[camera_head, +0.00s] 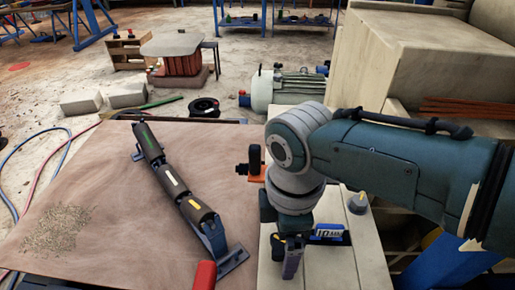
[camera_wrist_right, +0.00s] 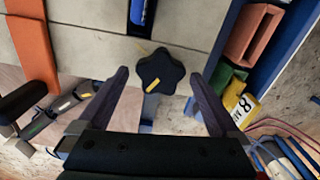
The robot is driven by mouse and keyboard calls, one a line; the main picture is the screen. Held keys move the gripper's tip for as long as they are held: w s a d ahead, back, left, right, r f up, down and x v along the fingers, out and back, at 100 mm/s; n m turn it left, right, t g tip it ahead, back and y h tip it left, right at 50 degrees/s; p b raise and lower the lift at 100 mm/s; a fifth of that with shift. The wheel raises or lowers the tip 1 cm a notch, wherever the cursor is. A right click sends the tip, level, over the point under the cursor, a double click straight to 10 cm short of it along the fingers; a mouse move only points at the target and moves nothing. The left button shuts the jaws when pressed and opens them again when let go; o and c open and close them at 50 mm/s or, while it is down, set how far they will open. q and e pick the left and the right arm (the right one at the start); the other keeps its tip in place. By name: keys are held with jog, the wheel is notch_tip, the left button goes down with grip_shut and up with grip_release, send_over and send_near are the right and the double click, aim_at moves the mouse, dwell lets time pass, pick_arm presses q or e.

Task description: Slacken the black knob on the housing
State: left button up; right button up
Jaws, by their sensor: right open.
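The black star-shaped knob (camera_wrist_right: 160,70) with a yellow mark sits on the pale housing (camera_wrist_right: 90,25) in the right wrist view. My right gripper (camera_wrist_right: 160,82) is open, with one finger on each side of the knob and visible gaps between them. I cannot tell how far its fingertips are above the housing. My left gripper is not in view.
An orange bracket (camera_head: 257,175) with a black round part stands left of my right wrist. A grey knob (camera_head: 357,203) and a blue 10 mm label (camera_head: 330,234) are on the right.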

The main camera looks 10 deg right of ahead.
aim_at(284, 244)
notch_tip(284, 244, up, 10)
jog(key=p, duration=0.5)
